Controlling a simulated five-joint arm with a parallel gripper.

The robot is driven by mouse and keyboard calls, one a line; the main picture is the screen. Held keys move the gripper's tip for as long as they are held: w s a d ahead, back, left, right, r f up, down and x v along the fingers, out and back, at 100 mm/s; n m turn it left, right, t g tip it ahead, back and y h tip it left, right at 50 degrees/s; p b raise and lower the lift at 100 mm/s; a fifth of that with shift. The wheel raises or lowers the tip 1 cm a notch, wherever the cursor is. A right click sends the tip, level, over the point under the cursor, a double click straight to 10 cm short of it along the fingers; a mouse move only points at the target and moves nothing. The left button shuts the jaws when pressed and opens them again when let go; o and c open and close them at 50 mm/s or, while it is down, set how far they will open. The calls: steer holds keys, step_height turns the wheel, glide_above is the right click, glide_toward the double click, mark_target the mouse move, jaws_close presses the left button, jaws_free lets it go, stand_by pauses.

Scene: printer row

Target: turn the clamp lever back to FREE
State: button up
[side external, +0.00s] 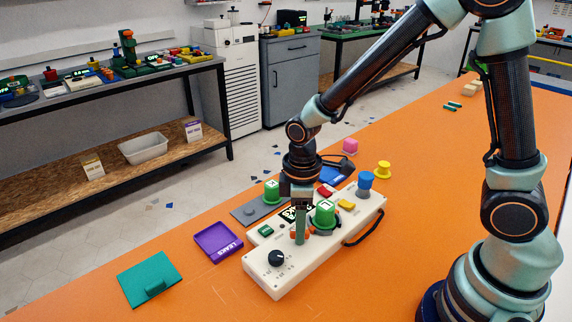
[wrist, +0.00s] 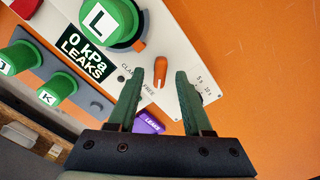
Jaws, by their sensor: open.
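The clamp lever (wrist: 160,68) is a small orange lever on the white panel of the long tester box (side external: 262,277). In the wrist view it lies between my open fingers, with a gap on each side. Its narrow end points toward the gripper's base, near the printed word FREE (wrist: 147,88); the other printed word is partly covered by my left finger. My gripper (wrist: 160,75) is open and empty. In the side view my gripper (side external: 300,238) points straight down at the panel, and its fingers mostly hide the lever.
A green capped part marked L (side external: 325,213) stands beside the gripper. The display (wrist: 84,56) reads 0 kPa LEAKS. A black knob (side external: 277,258) is near the box's front end. A purple LEAKS tray (side external: 218,241) and green plate (side external: 150,277) lie left; orange table is clear in front.

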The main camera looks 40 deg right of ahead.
step_height(320, 180, up, 12)
steer(key=shift+f, duration=0.25)
stand_by(0.3)
steer(key=s+d+r+m+t, duration=0.5)
steer(key=d+r+m, duration=0.1)
steer(key=d+m, duration=0.2)
steer(key=shift+s+d+r+m+t, duration=0.2)
steer(key=shift+d+m+t, duration=0.15)
steer(key=shift+m, duration=0.25)
